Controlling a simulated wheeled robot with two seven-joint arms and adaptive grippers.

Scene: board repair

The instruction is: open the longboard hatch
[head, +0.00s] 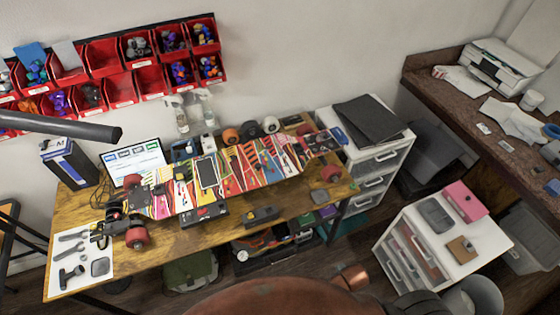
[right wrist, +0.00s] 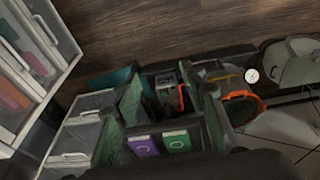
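The longboard (head: 236,170) lies with its bright graphic face up, lengthwise across the wooden workbench, with red wheels near both ends. A dark rectangular panel (head: 208,173), which looks like the hatch, sits left of its middle and appears closed; fine detail is too small to tell. Neither gripper shows in the head view. In the right wrist view, two dark finger shapes of my right gripper (right wrist: 160,85) stand apart with nothing held between them. They point toward storage and floor, away from the longboard, which is not in that view.
The workbench (head: 185,243) also holds a laptop (head: 133,160), spray bottles, loose wheels and a tool sheet (head: 80,262). Red bins (head: 103,58) hang on the wall behind. White drawer units (head: 440,250) stand at right. Purple and green boxes (right wrist: 176,141) show in the wrist view.

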